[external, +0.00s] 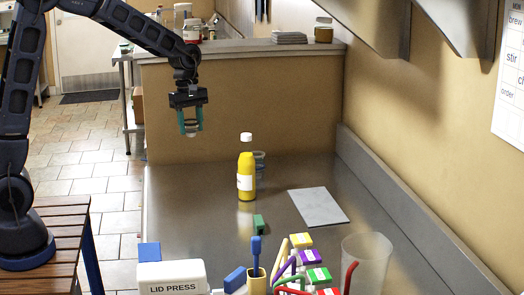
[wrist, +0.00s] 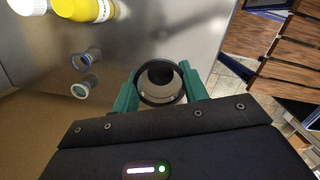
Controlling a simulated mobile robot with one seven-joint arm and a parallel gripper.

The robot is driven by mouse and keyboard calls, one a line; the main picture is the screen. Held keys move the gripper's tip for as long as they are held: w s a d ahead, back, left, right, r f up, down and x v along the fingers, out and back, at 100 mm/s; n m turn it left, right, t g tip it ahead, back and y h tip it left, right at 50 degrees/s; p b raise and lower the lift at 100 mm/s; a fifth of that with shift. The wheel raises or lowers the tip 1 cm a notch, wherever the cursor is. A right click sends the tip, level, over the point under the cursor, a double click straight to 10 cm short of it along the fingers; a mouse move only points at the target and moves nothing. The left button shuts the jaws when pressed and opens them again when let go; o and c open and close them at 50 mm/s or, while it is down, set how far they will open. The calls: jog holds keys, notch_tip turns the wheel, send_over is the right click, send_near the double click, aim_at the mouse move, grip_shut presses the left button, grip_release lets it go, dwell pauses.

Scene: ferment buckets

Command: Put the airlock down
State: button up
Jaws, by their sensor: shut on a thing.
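My gripper (external: 191,124) is shut on the airlock, a small round piece with a dark ring (wrist: 160,104) and a pale inside. In the wrist view it sits between the two green fingers (wrist: 160,88), seen end-on. In the external view the airlock (external: 192,130) shows only as a small pale shape between the fingers. My gripper holds it raised, towards the left side of the steel counter (external: 200,225). I cannot tell its exact height above the surface.
A yellow bottle (external: 246,178) with a white cap stands right of my gripper, with a clear bluish cup (external: 260,164) behind it. Two small clear pieces (wrist: 88,57) show in the wrist view. A grey mat (external: 318,207) lies further right.

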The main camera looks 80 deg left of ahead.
jog(key=r, duration=0.6)
jog(key=shift+w+r, duration=0.1)
jog(key=shift+w, duration=0.1)
jog(key=w+d+r, duration=0.2)
jog(key=w+d, duration=0.1)
jog(key=w, duration=1.3)
send_over(324, 209)
notch_tip(324, 209, down, 2)
jog(key=f, duration=2.5)
jog(key=shift+s+a+f, duration=0.1)
jog(key=shift+a, duration=0.1)
jog(key=shift+f, duration=0.1)
jog(key=o, duration=0.9)
jog(key=shift+o, duration=0.3)
